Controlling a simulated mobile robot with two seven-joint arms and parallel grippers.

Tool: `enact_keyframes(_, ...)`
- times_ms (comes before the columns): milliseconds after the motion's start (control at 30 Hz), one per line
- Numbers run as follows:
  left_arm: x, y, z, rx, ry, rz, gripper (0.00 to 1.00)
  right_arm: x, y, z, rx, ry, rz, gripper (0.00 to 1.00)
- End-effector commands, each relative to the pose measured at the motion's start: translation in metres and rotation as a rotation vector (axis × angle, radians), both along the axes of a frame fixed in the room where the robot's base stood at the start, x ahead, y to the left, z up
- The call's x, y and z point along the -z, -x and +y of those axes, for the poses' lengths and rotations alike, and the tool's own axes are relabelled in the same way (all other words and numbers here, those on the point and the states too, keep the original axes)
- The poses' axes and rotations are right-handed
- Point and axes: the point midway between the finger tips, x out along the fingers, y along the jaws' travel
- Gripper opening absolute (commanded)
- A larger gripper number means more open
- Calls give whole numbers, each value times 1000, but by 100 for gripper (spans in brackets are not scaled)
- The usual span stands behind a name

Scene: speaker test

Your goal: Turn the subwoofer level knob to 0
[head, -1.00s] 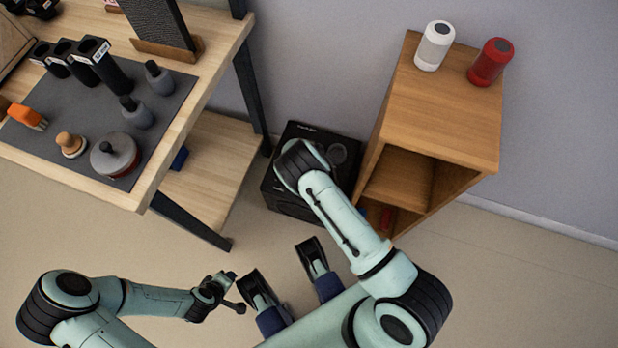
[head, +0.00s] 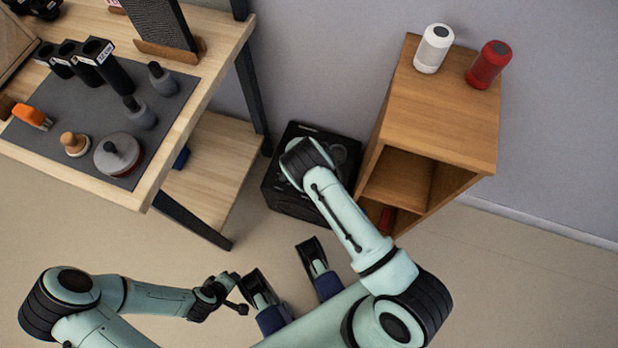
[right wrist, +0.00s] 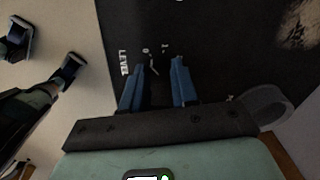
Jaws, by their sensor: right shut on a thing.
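The subwoofer (head: 290,203) is a black box on the floor between the wooden table and the wooden cabinet; its black panel also shows in the right wrist view (right wrist: 225,45). My right gripper (right wrist: 157,75) is over this panel, its two blue fingers shut on the dark level knob beside white "LEVEL" lettering. The knob is barely distinguishable from the panel, and its pointer cannot be read. In the head view my right wrist and forearm cover the gripper and knob. My left gripper (head: 236,291) is low at the left, away from the subwoofer; its jaw state is unclear.
A wooden table (head: 196,118) with a grey mat and several tools stands at the left. A wooden cabinet (head: 445,110) is close right of the subwoofer, with a white speaker (head: 434,48) and a red speaker (head: 489,65) on top. The floor at right is clear.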

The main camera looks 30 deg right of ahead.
Motion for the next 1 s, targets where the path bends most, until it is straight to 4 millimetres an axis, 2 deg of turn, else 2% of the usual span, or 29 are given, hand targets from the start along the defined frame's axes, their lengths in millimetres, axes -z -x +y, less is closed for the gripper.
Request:
enact_keyframes(600, 0, 1, 0, 1, 1, 2, 43, 0, -1, 0, -43, 0, -1, 0)
enact_keyframes(633, 0, 1, 0, 1, 1, 2, 43, 0, -1, 0, -43, 0, -1, 35)
enact_keyframes(700, 0, 1, 0, 1, 1, 2, 43, 0, -1, 0, -43, 0, -1, 54)
enact_keyframes(1000, -1, 1, 0, 1, 1, 2, 43, -1, 0, 0, -42, 1, -1, 54)
